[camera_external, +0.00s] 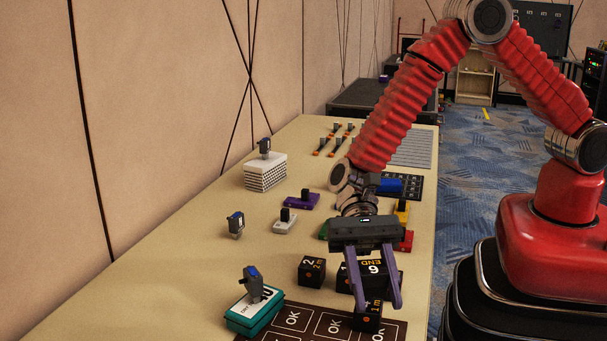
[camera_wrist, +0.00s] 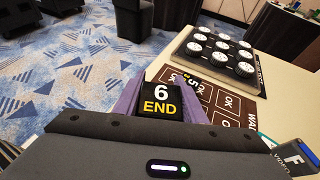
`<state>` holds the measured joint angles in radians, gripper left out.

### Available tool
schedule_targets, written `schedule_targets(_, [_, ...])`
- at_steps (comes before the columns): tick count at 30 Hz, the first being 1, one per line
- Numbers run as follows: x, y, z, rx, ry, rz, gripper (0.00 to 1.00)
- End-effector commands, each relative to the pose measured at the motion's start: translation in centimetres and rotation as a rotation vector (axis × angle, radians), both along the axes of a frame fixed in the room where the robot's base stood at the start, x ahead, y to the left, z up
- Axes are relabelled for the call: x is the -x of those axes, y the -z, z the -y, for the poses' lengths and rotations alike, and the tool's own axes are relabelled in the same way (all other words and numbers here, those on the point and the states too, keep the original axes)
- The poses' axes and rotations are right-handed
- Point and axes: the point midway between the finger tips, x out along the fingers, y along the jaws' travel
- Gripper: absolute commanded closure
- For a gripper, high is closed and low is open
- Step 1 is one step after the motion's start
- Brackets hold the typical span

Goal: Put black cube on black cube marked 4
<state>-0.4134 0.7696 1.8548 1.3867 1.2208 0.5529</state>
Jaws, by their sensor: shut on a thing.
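My gripper (camera_external: 375,300) points down with its purple fingers around a black cube marked 6 END (camera_external: 371,268). In the wrist view the cube (camera_wrist: 161,101) sits between the fingers, its text upright. A black cube marked 2 (camera_external: 312,271) stands on the table to the left. Another black cube (camera_external: 367,319) is low by the fingertips, at the edge of the brown OK board; its number is hard to read. In the wrist view a partly hidden black cube (camera_wrist: 190,79), its mark looking like 5, is just beyond the held one. I cannot make out a 4 for certain.
The brown OK board (camera_external: 335,322) lies at the table's near end. A teal box (camera_external: 240,318) with a grey device is to its left. A white stack (camera_external: 265,174) and colored blocks are farther back.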

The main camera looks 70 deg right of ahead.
Motion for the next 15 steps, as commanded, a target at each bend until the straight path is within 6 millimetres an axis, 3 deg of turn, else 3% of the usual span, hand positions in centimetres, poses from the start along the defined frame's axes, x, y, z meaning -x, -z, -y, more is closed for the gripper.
schedule_targets(7, [0.0, 2.9, 0.0, 0.002, 0.001, -0.004, 0.86])
schedule_targets(15, [0.0, 3.3, 0.0, 0.0, 0.0, -0.001, 0.86])
